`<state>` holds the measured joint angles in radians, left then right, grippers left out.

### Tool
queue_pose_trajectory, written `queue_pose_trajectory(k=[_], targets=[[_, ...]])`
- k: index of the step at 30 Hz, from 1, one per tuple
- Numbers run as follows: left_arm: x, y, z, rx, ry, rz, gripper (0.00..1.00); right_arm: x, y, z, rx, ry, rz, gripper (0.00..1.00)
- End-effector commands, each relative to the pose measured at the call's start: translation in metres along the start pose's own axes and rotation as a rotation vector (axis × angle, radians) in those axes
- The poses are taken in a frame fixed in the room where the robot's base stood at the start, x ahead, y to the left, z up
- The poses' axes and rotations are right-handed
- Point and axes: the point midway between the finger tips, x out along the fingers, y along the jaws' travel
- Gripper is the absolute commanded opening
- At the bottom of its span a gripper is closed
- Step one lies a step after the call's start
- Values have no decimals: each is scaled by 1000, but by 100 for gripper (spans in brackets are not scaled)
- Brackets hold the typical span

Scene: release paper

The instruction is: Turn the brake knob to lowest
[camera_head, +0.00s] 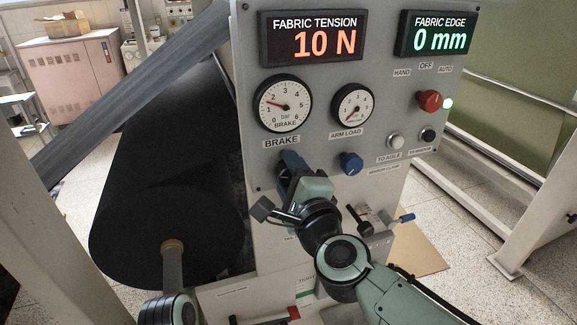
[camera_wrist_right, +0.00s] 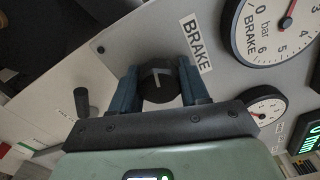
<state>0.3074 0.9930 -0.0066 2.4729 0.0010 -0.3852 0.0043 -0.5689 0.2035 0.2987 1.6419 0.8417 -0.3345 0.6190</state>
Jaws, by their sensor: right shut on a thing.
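The brake knob (camera_wrist_right: 158,84) is a dark round knob with a pale pointer line, below the BRAKE label on the grey panel (camera_head: 220,60). My right gripper (camera_wrist_right: 160,86) is shut on it, with one blue finger on each side. In the head view my right gripper (camera_head: 291,163) hides the knob. The brake gauge (camera_head: 282,104) above has its red needle between 1 and 2 bar; it also shows in the wrist view (camera_wrist_right: 270,30). The fabric tension display (camera_head: 312,37) reads 10 N. I see no left gripper.
A blue knob (camera_head: 351,163) under the arm load gauge (camera_head: 353,109) is close to the right of my right gripper. A red selector knob (camera_head: 430,100) and two push buttons are further right. A large black fabric roll (camera_head: 160,170) stands left of the panel.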

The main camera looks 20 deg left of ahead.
Motion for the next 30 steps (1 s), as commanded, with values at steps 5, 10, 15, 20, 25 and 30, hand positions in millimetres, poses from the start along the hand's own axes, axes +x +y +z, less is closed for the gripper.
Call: queue_pose_trajectory(k=[5,10,15,20,25,30], targets=[[-12,4,-1,1,5,2,0,0,-2,0,-170,2,1,15],[-21,8,-2,3,8,3,0,0,-2,0,-331,1,2,15],[-30,12,-2,4,12,4,0,0,-2,0,-493,1,2,15],[-39,15,-4,5,15,5,0,0,-3,0,-644,1,2,15],[-47,19,-5,7,19,7,0,0,-3,1,-794,0,1,15],[-54,22,-6,8,22,8,0,0,-3,1,-920,0,1,15]])
